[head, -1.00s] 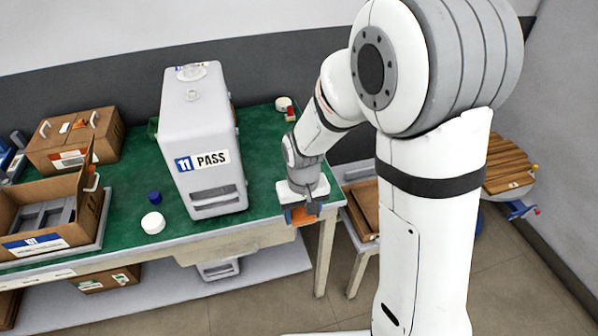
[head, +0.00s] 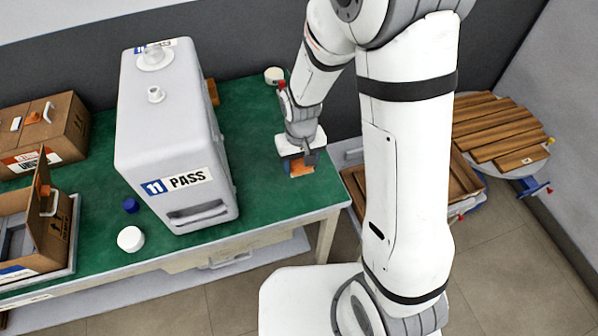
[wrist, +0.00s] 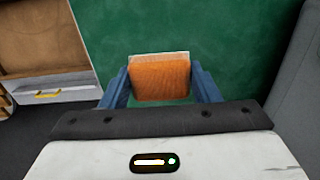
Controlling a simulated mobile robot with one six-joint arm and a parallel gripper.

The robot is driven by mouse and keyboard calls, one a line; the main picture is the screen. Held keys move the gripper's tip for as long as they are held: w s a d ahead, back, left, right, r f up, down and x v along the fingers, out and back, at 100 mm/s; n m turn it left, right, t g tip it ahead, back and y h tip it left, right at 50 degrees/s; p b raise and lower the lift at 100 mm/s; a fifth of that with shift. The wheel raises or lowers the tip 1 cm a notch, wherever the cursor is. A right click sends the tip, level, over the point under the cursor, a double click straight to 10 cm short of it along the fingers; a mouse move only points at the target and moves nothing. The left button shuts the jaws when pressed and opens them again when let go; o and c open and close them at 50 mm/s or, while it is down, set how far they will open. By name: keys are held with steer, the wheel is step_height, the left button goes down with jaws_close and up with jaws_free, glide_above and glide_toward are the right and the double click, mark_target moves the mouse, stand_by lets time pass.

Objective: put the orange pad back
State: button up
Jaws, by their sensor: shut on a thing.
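The orange pad (wrist: 160,80) is held between the two blue fingers of my gripper (wrist: 161,88) in the wrist view. A pale edge shows along its far side. In the head view my gripper (head: 301,160) is over the right end of the green bench top, and the orange pad (head: 301,168) shows below it. I cannot tell whether the pad touches the bench. The white canister machine marked "11 PASS" (head: 180,150) stands to the left of my gripper. An orange-brown piece (head: 212,92) shows partly behind the machine.
The green bench (head: 262,200) is clear between machine and gripper. A blue cap (head: 130,205) and white cap (head: 131,239) lie left of the machine. A red-and-white item (head: 274,76) is at the back. Cardboard boxes (head: 62,125) stand left. A wooden tray (head: 480,190) is right, below bench height.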

mark_target(299, 182)
steer(key=shift+s+a+f, duration=0.1)
steer(key=shift+f, duration=1.25)
steer(key=shift+s+a+f, duration=0.1)
steer(key=shift+f, duration=1.25)
steer(key=shift+f, duration=0.2)
steer(key=o, duration=1)
steer(key=shift+o, duration=0.2)
steer(key=shift+r, duration=0.1)
